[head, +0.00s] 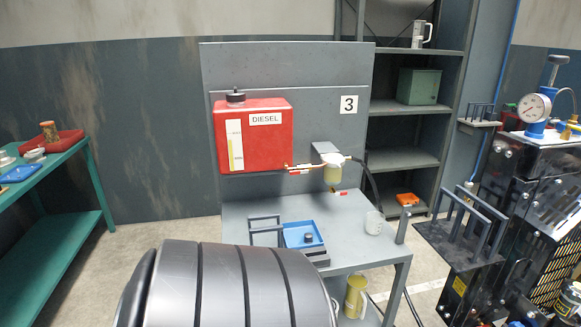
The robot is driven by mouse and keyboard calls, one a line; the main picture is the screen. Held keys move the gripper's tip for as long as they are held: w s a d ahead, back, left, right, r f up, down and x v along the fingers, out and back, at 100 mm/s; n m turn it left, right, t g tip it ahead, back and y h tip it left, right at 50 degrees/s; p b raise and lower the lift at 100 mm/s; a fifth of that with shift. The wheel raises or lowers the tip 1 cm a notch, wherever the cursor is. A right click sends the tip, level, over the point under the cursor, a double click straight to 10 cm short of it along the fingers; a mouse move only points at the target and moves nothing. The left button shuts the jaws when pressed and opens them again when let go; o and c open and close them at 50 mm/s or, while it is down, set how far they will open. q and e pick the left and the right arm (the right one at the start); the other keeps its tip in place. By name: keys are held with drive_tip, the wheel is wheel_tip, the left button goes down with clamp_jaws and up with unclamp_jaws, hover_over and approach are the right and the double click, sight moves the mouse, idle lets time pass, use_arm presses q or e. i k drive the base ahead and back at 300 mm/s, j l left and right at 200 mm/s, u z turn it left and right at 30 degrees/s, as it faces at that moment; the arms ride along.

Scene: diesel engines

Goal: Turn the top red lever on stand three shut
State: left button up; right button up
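Stand three (286,75) is a grey panel with a "3" label above a grey table. A red diesel tank (267,147) hangs on the panel. The top red lever (295,172) is small and sits just under the brass outlet at the tank's lower right, seemingly lying along the pipe; its exact angle is hard to tell. A second red lever (342,194) is lower, under the pale filter bowl (333,172). Neither of my grippers shows in the head view.
A grey shelf (405,159) stands behind right, a black engine unit (530,190) at right, a green table (50,165) at left. Floor between is clear.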

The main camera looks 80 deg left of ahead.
sight(304, 171)
drive_tip(key=u, duration=0.5)
drive_tip(key=j+u, duration=0.15)
drive_tip(key=u, duration=0.8)
drive_tip(key=i+u, duration=0.1)
drive_tip(key=u, duration=0.85)
drive_tip(key=i+j, duration=0.05)
drive_tip(key=i, duration=0.05)
